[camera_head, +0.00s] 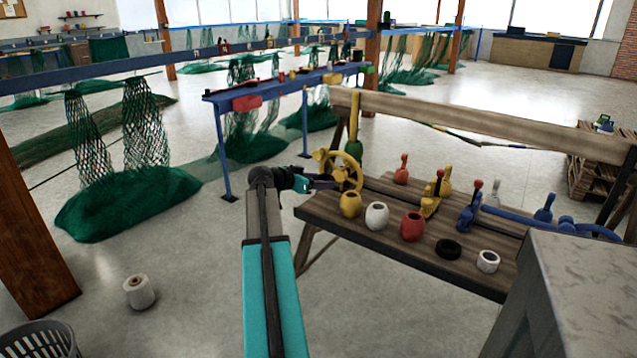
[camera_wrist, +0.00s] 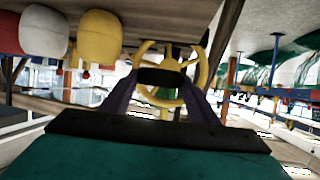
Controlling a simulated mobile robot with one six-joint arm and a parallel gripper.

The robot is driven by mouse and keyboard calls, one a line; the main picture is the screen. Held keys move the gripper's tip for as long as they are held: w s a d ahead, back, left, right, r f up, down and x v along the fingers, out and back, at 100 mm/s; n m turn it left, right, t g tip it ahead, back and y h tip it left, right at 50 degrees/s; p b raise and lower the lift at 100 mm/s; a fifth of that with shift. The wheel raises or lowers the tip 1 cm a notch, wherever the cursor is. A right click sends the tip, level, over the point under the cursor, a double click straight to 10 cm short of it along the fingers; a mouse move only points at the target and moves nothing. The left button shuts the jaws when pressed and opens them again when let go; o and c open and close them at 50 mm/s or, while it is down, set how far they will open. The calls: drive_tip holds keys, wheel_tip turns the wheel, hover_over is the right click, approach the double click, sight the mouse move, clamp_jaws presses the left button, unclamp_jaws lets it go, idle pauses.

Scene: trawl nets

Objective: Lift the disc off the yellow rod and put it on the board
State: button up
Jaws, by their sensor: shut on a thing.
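My gripper (camera_head: 324,182) is at the left end of the wooden board (camera_head: 345,222), close to a yellow spoked wheel (camera_head: 354,162). In the wrist view its fingers (camera_wrist: 162,90) are shut on a dark disc (camera_wrist: 162,77), seen nearly edge-on. The yellow wheel also shows in the wrist view (camera_wrist: 145,53), around and behind the disc. The yellow rod is not clear apart from the wheel's parts, and I cannot tell whether the disc still touches it. The disc is hard to make out in the head view.
Yellow (camera_head: 350,204), white (camera_head: 376,216) and red (camera_head: 412,226) floats line the board's near edge, with a black ring (camera_head: 449,248) and a white ring (camera_head: 488,261). Yellow and blue fittings stand farther back. A thick beam (camera_head: 470,120) runs behind. A grey block (camera_head: 590,290) stands at front right.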

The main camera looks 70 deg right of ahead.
sight(318, 207)
drive_tip(key=shift+f, duration=0.1)
drive_tip(key=shift+f+b, duration=0.7)
drive_tip(key=shift+f, duration=2.95)
drive_tip(key=o, duration=1.2)
drive_tip(key=v, duration=1.3)
drive_tip(key=shift+w+a+r+b, duration=0.1)
drive_tip(key=shift+w+a+b, duration=0.1)
drive_tip(key=shift+a+b, duration=0.15)
